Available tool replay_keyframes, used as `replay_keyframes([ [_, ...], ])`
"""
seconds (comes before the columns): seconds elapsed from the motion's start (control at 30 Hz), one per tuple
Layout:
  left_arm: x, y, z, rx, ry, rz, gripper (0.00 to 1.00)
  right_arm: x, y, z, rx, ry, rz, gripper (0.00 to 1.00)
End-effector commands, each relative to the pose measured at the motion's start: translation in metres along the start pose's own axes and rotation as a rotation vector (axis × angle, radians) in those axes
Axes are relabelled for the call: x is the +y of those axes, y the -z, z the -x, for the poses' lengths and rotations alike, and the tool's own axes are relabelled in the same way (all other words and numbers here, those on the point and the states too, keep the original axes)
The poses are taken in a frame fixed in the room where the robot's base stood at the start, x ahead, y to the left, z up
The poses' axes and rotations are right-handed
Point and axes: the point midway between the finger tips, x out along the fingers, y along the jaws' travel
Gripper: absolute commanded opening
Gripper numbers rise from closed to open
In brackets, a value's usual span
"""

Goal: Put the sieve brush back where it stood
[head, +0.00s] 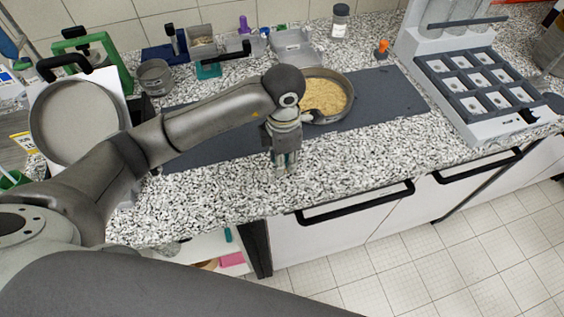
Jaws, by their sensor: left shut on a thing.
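My left gripper (283,168) points down in front of the dark mat, close above the speckled counter. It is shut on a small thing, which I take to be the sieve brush. The fingers hide most of it, and only a little pale and teal colour shows between them. I cannot tell whether it touches the counter. A round sieve pan (326,94) with tan grains stands on the mat just behind the gripper. My right gripper is not in view.
The dark mat (390,95) is bare right of the pan. Open trays (293,48), a small round tin (155,77) and a lidded jar (340,20) stand along the back. A grey rack (485,90) stands at right. The front counter is clear.

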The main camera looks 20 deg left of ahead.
Motion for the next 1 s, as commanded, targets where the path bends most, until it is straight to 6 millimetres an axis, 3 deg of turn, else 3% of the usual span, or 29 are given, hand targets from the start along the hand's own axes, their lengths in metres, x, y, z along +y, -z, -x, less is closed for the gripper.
replay_keyframes([
  [0.3,0.006,0.001,-0.036,0.002,0.001,0.001,0.04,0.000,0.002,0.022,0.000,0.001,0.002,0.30],
  [0.63,0.007,0.001,-0.041,0.001,-0.001,0.001,0.04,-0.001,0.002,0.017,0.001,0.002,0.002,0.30],
  [0.67,0.007,0.001,-0.041,0.001,-0.001,0.001,0.29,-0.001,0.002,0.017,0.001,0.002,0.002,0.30],
  [0.8,0.007,0.001,-0.040,0.001,-0.001,0.001,0.47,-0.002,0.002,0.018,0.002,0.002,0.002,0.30],
  [1.0,0.007,0.001,-0.040,0.001,-0.001,0.001,0.49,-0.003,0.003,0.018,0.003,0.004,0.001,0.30],
])
